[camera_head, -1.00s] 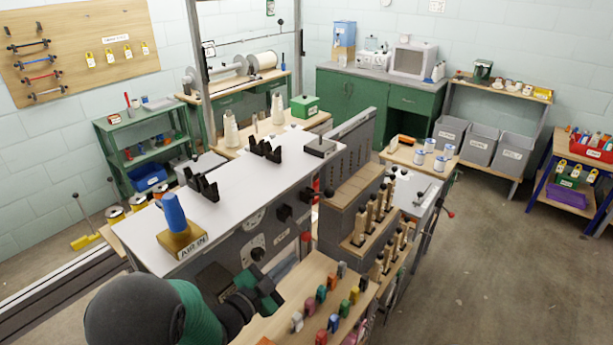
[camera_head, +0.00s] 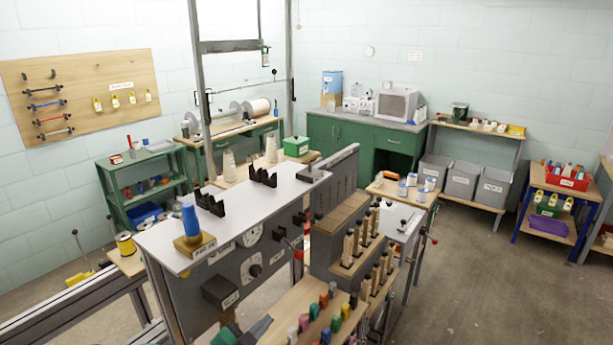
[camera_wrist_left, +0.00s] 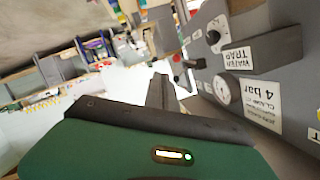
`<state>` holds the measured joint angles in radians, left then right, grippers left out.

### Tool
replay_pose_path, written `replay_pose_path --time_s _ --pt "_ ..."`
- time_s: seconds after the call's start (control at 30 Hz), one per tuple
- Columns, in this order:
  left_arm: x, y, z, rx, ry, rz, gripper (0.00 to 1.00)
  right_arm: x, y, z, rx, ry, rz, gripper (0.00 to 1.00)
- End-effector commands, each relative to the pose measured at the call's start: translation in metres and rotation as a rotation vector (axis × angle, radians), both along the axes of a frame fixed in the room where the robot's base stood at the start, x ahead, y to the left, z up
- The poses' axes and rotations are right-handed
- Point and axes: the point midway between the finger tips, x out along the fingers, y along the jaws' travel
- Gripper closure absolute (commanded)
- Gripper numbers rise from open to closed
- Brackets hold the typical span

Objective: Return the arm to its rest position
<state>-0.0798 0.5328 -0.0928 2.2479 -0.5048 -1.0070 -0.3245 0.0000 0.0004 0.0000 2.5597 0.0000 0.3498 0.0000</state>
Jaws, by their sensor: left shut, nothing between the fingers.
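My left gripper (camera_head: 243,333) shows only as a green and dark piece at the bottom edge of the head view, low in front of the grey machine (camera_head: 268,240). It is shut with nothing in it. In the left wrist view its green body fills the lower part, with a dark finger (camera_wrist_left: 160,92) pointing up the middle. The machine's panel with a gauge (camera_wrist_left: 221,90) and a "WATER TRAP" label stands close on the right of that view. My right gripper is in neither view.
A wooden shelf with several colored pegs (camera_head: 323,300) and a stepped rack of wooden-handled tools (camera_head: 362,232) stand just right of my gripper. A blue cylinder on a wooden block (camera_head: 190,222) sits on the machine top. Open floor (camera_head: 480,285) lies at the right.

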Motion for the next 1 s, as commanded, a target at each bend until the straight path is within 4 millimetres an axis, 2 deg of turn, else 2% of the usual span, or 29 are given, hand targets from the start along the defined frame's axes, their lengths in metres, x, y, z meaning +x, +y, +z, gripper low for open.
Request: replay_pose_path --time_s 0.17,0.27,0.37,0.47,0.5,0.53,0.6,0.63,0.7,0.77,1.0 --pt "-0.02 0.034 -0.016 -0.001 0.192 0.158 1.0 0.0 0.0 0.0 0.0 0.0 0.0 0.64" --pt "-0.043 0.056 -0.029 -0.013 0.337 0.271 1.0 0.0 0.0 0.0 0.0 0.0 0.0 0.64" --pt "-0.082 0.078 -0.045 -0.042 0.524 0.411 1.0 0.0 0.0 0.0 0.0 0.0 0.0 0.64" --pt "-0.143 0.095 -0.061 -0.092 0.76 0.574 1.0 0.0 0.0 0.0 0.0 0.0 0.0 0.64" --pt "-0.171 0.098 -0.066 -0.114 0.857 0.634 1.0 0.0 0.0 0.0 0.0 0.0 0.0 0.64" --pt "-0.19 0.099 -0.068 -0.128 0.921 0.673 1.0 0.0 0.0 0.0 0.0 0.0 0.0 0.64" --pt "-0.225 0.098 -0.072 -0.154 1.034 0.737 1.0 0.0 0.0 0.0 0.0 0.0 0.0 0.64" --pt "-0.235 0.097 -0.073 -0.161 1.07 0.756 1.0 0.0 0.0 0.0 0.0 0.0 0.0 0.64" --pt "-0.25 0.095 -0.074 -0.171 1.121 0.783 1.0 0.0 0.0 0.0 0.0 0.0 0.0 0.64" --pt "-0.255 0.095 -0.074 -0.173 1.138 0.791 1.0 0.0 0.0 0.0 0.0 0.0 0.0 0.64" --pt "-0.255 0.095 -0.075 -0.171 1.139 0.79 1.0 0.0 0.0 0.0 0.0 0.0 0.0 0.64"
